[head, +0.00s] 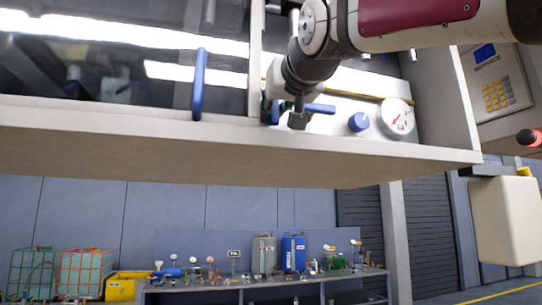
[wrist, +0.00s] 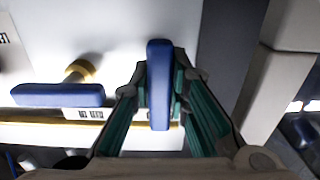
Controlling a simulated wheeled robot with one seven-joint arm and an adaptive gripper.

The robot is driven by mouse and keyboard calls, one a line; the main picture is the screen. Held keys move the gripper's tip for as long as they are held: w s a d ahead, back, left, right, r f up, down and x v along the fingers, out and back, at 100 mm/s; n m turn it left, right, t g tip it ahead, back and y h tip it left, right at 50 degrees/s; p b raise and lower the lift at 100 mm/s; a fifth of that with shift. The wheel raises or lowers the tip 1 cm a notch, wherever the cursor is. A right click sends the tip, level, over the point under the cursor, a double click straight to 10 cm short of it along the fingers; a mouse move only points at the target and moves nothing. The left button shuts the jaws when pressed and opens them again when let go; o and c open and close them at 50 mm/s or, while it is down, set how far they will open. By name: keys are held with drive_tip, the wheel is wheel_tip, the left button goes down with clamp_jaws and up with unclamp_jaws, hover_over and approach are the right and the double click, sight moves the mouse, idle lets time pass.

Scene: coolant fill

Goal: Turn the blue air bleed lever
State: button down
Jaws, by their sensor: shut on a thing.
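My gripper (head: 297,118) is at the panel at the top of the head view, pointing down. In the wrist view, my gripper (wrist: 160,95) has its two green-padded fingers on either side of a blue lever (wrist: 158,70), shut on it. This lever stands upright in that view, and its mount is hidden. In the head view, a little blue (head: 273,112) shows just left of my gripper. A second blue lever (wrist: 58,95) lies sideways on a brass stem at left in the wrist view. I cannot read the labels to tell which is the air bleed lever.
Right of my gripper are a blue knob (head: 358,121) and a round gauge (head: 397,118). A blue handle (head: 198,85) is at the left.

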drive_tip(key=shift+n, duration=0.4)
drive_tip(key=n, duration=0.3)
drive_tip(key=shift+w+d+r+n, duration=0.1)
drive_tip(key=shift+d+n, duration=0.15)
drive_tip(key=shift+n, duration=0.05)
drive_tip(key=n, duration=0.2)
drive_tip(key=n+b, duration=0.1)
drive_tip(key=n, duration=0.1)
drive_tip(key=shift+d+r+n, duration=0.15)
drive_tip(key=shift+n, duration=0.15)
drive_tip(key=n, duration=0.4)
drive_tip(key=shift+d+r+n, duration=0.15)
drive_tip(key=shift+r+n, duration=0.05)
drive_tip(key=shift+n, duration=0.1)
drive_tip(key=shift+w+r+n, duration=0.1)
drive_tip(key=shift+r+n, duration=0.1)
drive_tip(key=shift+n, duration=2)
drive_tip(key=c, duration=1.8)
unclamp_jaws()
